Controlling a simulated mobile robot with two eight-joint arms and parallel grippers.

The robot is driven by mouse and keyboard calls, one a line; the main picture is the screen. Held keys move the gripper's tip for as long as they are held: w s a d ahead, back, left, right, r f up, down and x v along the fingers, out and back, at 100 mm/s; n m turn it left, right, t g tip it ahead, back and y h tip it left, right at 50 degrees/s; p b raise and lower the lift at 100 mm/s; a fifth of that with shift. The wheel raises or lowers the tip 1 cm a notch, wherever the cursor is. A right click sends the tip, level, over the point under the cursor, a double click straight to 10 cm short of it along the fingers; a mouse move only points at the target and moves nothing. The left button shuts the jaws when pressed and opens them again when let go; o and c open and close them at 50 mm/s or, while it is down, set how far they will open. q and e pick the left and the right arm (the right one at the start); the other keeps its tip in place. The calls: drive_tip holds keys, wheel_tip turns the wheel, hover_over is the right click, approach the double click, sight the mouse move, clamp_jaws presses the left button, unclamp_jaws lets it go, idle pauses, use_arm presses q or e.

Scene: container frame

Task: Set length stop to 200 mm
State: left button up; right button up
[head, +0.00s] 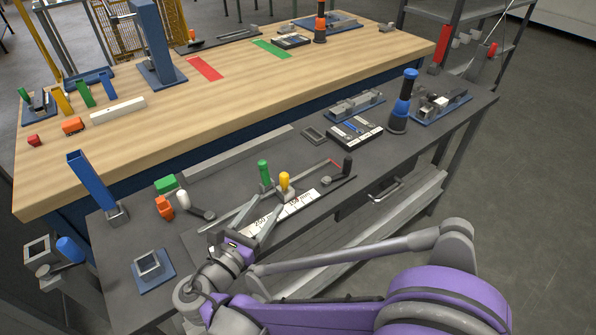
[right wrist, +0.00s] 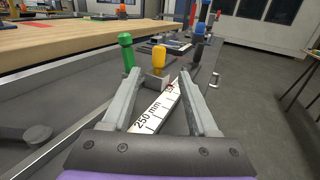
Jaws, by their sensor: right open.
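The length stop has a white scale strip (head: 299,204) with black marks, on the dark bench. A yellow knob (head: 284,179) and a green knob (head: 263,170) stand upright beside the scale. In the right wrist view the yellow knob (right wrist: 158,56) appears just beyond and between my fingertips, with the green knob (right wrist: 126,50) to its left. My right gripper (head: 267,213) is open and empty, low over the scale. Contact with the knob cannot be told. My left gripper is out of view.
A black upright handle (head: 347,166) stands past the scale's far end. A blue-black post (head: 401,105) stands at the far right. The wooden table (head: 225,100) lies behind.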

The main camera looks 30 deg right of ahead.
sight(282, 183)
drive_tip(key=x, duration=1)
drive_tip(key=shift+w+r, duration=0.1)
drive_tip(key=shift+w, duration=0.1)
clamp_jaws()
idle(1.1)
